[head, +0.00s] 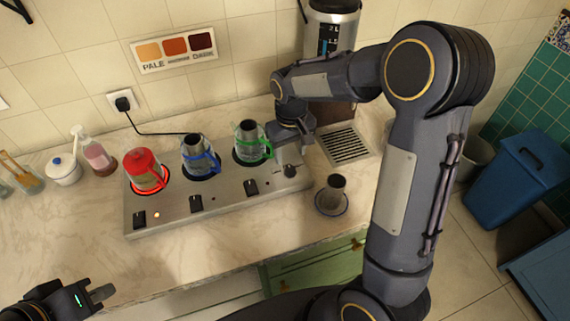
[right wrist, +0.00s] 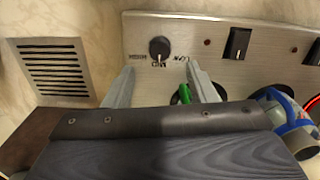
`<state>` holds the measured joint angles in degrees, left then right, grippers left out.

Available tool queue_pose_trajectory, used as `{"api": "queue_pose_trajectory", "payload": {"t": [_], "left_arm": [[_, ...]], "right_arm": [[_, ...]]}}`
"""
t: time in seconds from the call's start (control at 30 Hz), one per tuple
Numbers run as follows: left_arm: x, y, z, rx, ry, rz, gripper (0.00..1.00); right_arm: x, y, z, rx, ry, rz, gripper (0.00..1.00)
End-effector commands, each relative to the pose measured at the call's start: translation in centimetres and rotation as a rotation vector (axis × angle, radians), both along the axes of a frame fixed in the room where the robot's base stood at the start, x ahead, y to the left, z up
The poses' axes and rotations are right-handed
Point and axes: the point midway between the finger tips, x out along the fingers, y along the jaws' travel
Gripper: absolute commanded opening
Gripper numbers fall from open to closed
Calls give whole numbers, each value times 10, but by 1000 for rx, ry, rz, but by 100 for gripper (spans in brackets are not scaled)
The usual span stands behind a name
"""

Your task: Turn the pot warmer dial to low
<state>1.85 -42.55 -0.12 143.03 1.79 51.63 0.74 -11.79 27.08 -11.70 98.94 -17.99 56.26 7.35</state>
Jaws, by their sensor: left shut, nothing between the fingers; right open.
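The pot warmer (head: 180,222) is a long metal box on the counter. Its round black dial (head: 290,171) sits at the right end of the front panel. In the right wrist view the dial (right wrist: 159,48) shows upside down, with HIGH, MED and LOW labels around it; its light mark appears to face MED. My right gripper (right wrist: 160,84) is open, its two fingers spread on either side of the dial's line and apart from it. In the head view its fingers are mostly hidden by my wrist. My left gripper (head: 103,294) is shut and empty at the lower left, away from the warmer.
A red pot (head: 144,170) on a glowing ring, a blue-handled pot (head: 198,156) and a green-handled pot (head: 249,144) stand on the warmer. The green one is close to my right wrist. A metal cup on a saucer (head: 345,208) stands right of the dial, near a drain grate (head: 345,146).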

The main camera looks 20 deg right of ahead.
Motion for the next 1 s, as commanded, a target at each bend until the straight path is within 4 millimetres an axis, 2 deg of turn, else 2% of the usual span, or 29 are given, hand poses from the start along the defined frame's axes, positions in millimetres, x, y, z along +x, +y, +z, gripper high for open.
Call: {"api": "queue_pose_trajectory", "payload": {"t": [0.2,0.33,0.5,0.73,1.0], "left_arm": [[0,0,5,0,0,0,0],[0,0,6,0,0,0,0],[0,0,7,0,0,0,0],[0,0,7,0,0,0,0],[0,0,7,0,0,0,0]], "right_arm": [[-2,0,-37,1,5,-1,51],[-1,0,-53,1,4,-1,51],[-1,0,-63,2,1,-1,51],[-1,0,-64,2,0,-1,51],[-1,0,-63,2,0,-1,17]]}}
